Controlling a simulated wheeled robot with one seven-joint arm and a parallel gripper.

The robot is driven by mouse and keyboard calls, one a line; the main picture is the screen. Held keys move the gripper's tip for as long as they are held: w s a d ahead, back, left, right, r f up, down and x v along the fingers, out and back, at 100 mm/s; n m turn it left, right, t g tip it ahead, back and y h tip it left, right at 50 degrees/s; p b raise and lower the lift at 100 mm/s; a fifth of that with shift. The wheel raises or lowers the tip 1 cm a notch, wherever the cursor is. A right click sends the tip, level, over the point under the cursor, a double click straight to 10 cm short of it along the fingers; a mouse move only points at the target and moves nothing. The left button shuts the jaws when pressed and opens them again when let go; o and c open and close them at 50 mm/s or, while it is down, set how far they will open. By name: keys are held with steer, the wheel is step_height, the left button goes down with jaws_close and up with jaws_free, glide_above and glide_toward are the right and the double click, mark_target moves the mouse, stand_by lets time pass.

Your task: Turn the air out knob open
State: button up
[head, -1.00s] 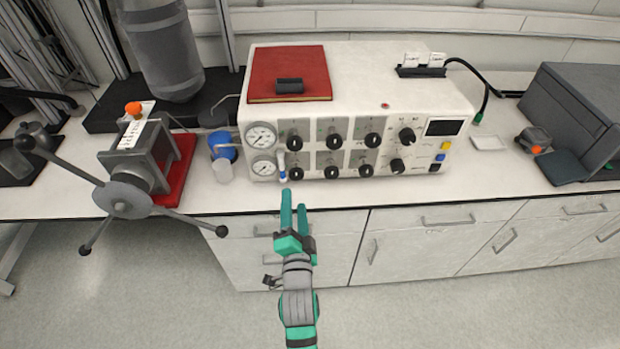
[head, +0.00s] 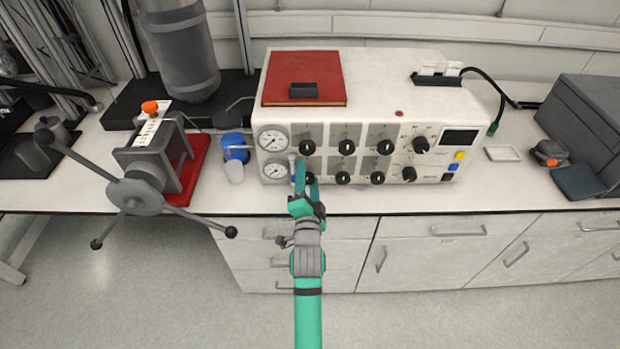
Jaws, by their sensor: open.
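The white control box (head: 385,85) stands on the bench with two rows of black knobs on its front. The labels are too small to read, so I cannot tell which knob is air out. My gripper (head: 307,170) is open in front of the lower-left part of the panel. Its green fingers reach up to the leftmost lower knob (head: 311,179) and partly hide it. I cannot tell whether the fingers touch it. The leftmost upper knob (head: 308,148) is clear, just above the fingertips.
Two round gauges (head: 273,141) sit left of the knobs. A grey device with long handles (head: 135,195) and a blue-capped bottle (head: 235,147) stand to the left. A dark grey machine (head: 590,115) stands at the right.

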steer(key=shift+a, duration=0.25)
steer(key=shift+d, duration=0.15)
steer(key=c, duration=1)
steer(key=shift+d, duration=0.1)
steer(key=shift+c, duration=0.3)
